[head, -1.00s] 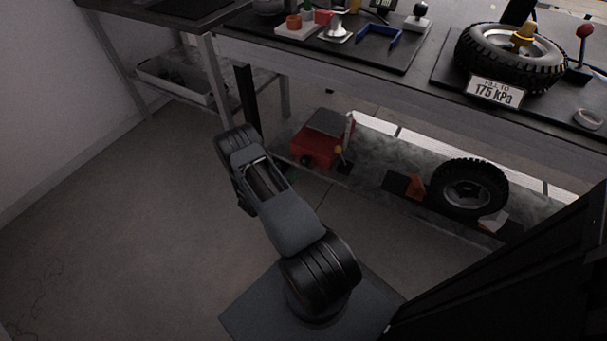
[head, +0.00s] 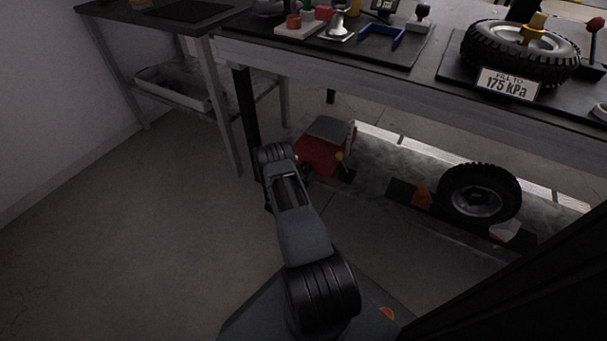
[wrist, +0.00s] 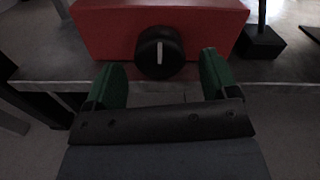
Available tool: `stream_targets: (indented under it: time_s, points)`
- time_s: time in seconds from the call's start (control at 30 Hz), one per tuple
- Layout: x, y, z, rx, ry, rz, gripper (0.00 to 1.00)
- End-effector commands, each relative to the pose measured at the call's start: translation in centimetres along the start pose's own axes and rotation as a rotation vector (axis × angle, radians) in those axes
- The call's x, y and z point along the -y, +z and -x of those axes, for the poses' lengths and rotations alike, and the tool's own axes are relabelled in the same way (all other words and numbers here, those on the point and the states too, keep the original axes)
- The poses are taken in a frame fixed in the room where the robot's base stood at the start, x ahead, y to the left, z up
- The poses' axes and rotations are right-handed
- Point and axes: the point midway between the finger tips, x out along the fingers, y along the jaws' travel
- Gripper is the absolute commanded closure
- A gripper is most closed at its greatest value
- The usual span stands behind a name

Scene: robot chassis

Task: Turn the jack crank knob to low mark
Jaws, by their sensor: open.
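The jack is a red box with a grey top (head: 318,150) on the low shelf under the workbench. In the wrist view its red front face (wrist: 105,30) fills the top. The round black crank knob (wrist: 159,52) sits on that face with a pale pointer line pointing roughly straight up. No low mark can be made out. My gripper (wrist: 165,85) is open, its two green fingers apart, one on each side of the knob and below it. The fingers look clear of the knob. In the head view my arm hides the gripper and the knob.
A small black block with a post (wrist: 262,42) stands right of the jack. A tyre (head: 480,193) and an orange wedge (head: 421,194) sit farther right on the shelf. The workbench (head: 300,52) overhangs the shelf. A table leg (head: 246,120) stands close left of my arm.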

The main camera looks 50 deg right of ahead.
Motion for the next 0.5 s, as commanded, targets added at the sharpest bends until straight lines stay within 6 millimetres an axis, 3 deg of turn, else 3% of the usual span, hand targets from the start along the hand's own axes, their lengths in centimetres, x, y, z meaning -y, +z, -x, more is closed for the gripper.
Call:
stream_targets:
  time_s: [0.2,0.5]
  points:
    - [0.0,0.0,-1.8,0.001,0.000,-0.002,0.20]
    - [0.0,0.1,-2.2,0.000,0.000,-0.001,0.20]
